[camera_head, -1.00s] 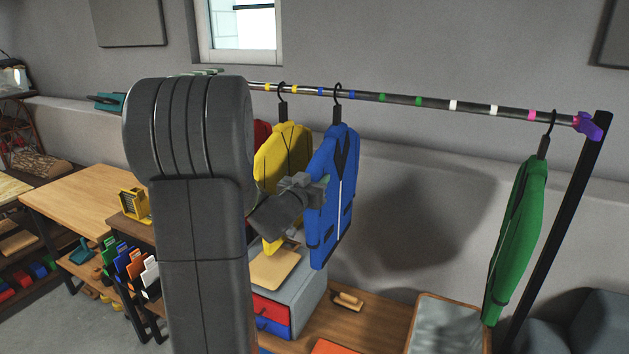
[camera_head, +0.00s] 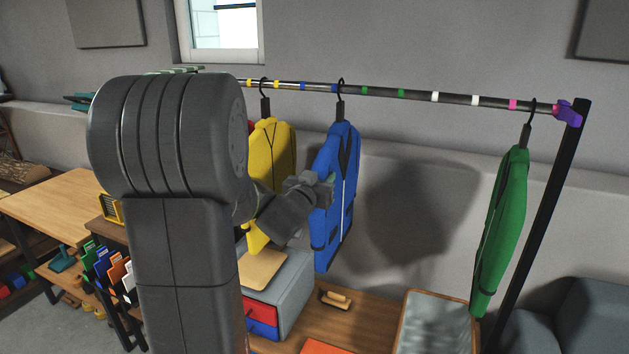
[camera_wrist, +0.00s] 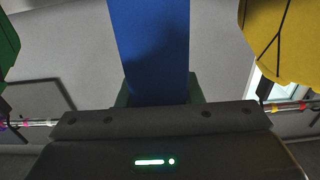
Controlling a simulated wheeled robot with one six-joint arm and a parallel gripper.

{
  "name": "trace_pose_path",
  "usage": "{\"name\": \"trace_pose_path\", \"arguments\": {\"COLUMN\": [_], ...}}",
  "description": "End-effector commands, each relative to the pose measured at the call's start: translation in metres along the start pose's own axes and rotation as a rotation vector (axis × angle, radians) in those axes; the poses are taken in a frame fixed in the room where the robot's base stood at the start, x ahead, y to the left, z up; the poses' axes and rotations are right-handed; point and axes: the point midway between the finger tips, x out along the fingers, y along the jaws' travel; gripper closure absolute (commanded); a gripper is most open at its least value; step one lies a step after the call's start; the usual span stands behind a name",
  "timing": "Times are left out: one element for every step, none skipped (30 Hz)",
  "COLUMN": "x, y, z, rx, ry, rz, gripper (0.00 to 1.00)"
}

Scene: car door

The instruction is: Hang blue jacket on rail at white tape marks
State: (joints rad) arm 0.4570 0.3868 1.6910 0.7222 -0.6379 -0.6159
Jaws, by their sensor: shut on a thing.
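The blue jacket (camera_head: 334,215) hangs upright from a black hanger (camera_head: 340,105) near the middle of the rail (camera_head: 420,96). Its hook is at rail height, just right of the second blue tape mark (camera_head: 334,88); I cannot tell whether it rests on the rail. My gripper (camera_head: 325,190) is shut on the jacket's left side in the head view. The wrist view shows the jacket (camera_wrist: 150,40) between my fingers (camera_wrist: 160,95). The two white tape marks (camera_head: 435,97) (camera_head: 475,100) are farther right, with bare rail between them.
A yellow jacket (camera_head: 272,160) hangs close on the left, with a bit of red behind it. A green jacket (camera_head: 500,230) hangs near the right post (camera_head: 550,200). Green tape marks (camera_head: 401,93) lie between the blue jacket and the white marks. No garment hangs in that stretch.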

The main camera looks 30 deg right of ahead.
Motion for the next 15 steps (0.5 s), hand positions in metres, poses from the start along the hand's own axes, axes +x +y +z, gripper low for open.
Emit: {"name": "trace_pose_path", "arguments": {"x": [0.0, 0.0, 0.0, 0.0, 0.0, 0.0, 0.0, 0.0, 0.0, 0.0, 0.0, 0.0, 0.0, 0.0, 0.0], "y": [0.004, 0.005, 0.008, 0.01, 0.011, 0.014, 0.015, 0.017, 0.019, 0.021, 0.023, 0.025, 0.027, 0.029, 0.031], "z": [0.0, 0.0, 0.0, 0.0, 0.0, 0.0, 0.0, 0.0, 0.0, 0.0, 0.0, 0.0, 0.0, 0.0, 0.0], "rx": [0.0, 0.0, 0.0, 0.001, 0.001, 0.0, 0.001, 0.001, 0.001, 0.001, 0.001, 0.001, 0.0, 0.0, 0.0], "ry": [0.004, 0.004, 0.004, 0.003, 0.003, 0.004, 0.004, 0.005, 0.005, 0.005, 0.004, 0.004, 0.003, 0.004, 0.004], "rz": [0.002, 0.002, 0.002, 0.002, 0.002, 0.002, 0.001, 0.002, 0.002, 0.002, 0.003, 0.003, 0.002, 0.002, 0.002], "gripper": [1.0, 1.0, 1.0, 1.0, 1.0, 1.0, 1.0, 1.0, 1.0, 1.0, 1.0, 1.0, 1.0, 1.0, 1.0]}}
